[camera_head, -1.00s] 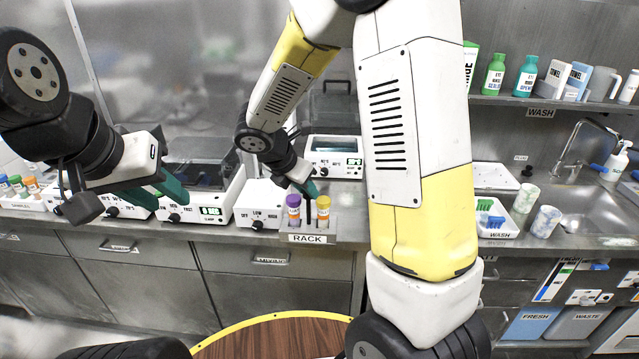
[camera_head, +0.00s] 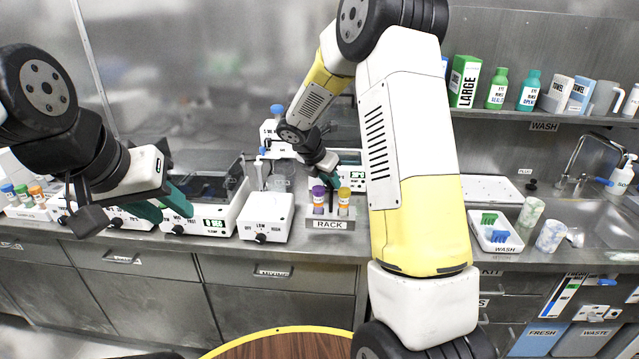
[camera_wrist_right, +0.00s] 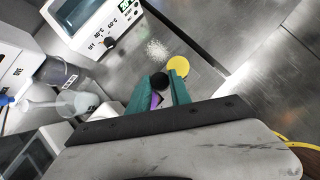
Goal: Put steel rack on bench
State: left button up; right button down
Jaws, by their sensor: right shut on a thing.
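The steel rack (camera_head: 323,224), with a RACK label on its front, holds a purple-capped tube (camera_head: 318,197) and an orange-capped tube (camera_head: 344,200). My right gripper (camera_head: 333,184) is over it, shut on its black-topped handle. In the right wrist view the dark handle top (camera_wrist_right: 160,82) sits between the teal fingers, with a yellow cap (camera_wrist_right: 178,65) beside it. The rack is upright at the front part of the steel bench (camera_head: 275,243); I cannot tell whether its base touches the bench. My left gripper (camera_head: 166,203) is open and empty, in front of the instruments.
A white box with a knob (camera_head: 266,216) stands just left of the rack. A heater-like instrument (camera_head: 205,205) is further left. A wash tray (camera_head: 494,232), cups and the sink (camera_head: 590,220) are on the right. A round wooden table (camera_head: 290,345) is at the bottom.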

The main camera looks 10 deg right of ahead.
aim_at(331, 203)
jog(key=shift+w+d, duration=0.25)
jog(key=shift+w, duration=0.05)
jog(key=shift+f, duration=1.75)
jog(key=c, duration=1.2)
grip_release()
jog(key=shift+f, duration=0.1)
